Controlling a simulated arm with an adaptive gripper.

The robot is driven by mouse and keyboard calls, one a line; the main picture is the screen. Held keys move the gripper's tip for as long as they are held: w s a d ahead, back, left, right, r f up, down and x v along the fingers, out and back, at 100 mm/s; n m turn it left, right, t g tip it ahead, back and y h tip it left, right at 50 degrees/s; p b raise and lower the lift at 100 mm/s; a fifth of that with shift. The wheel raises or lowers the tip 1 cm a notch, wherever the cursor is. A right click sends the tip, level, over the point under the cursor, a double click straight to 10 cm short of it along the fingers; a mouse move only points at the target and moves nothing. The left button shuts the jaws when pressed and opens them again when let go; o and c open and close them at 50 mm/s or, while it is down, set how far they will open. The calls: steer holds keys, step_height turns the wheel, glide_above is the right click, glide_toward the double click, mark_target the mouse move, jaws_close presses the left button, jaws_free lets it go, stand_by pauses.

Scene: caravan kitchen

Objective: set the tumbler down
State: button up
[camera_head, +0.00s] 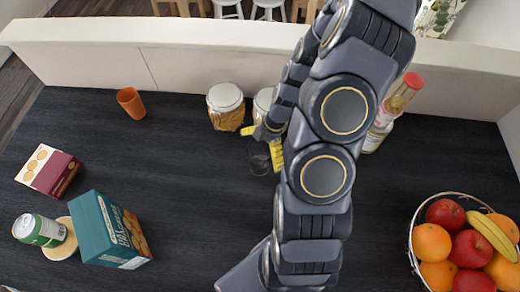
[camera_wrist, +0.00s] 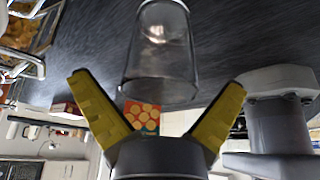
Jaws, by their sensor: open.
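The tumbler is a clear glass (camera_head: 259,161) on the dark worktop, left of my arm in the head view. In the wrist view the tumbler (camera_wrist: 160,45) appears upside down because the picture is inverted; its narrow base meets the worktop and it stands upright. My gripper (camera_head: 262,143) has yellow fingers, spread on either side of the tumbler. In the wrist view the open gripper (camera_wrist: 157,82) shows clear gaps between both fingers and the glass. My arm hides part of the area right of the tumbler in the head view.
Lidded jars (camera_head: 225,106) stand just behind the tumbler. An orange cup (camera_head: 131,102), maroon box (camera_head: 48,170), teal box (camera_head: 108,232) and green can (camera_head: 39,230) are left. A bottle (camera_head: 378,132) and fruit basket (camera_head: 412,245) are right. The worktop left of the tumbler is clear.

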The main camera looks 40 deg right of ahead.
steer(key=v, duration=1.2)
steer(key=s+a+r+m+g+h, duration=0.2)
steer(key=a+r+m, duration=0.6)
steer(key=a, duration=0.4)
steer(key=s+a+r+m+h, duration=0.2)
steer(key=s+a+r+m, duration=0.3)
steer(key=s+m, duration=0.5)
steer(key=shift+s+a+r+h, duration=0.2)
steer(key=shift+a+h, duration=0.05)
steer(key=shift+h, duration=0.05)
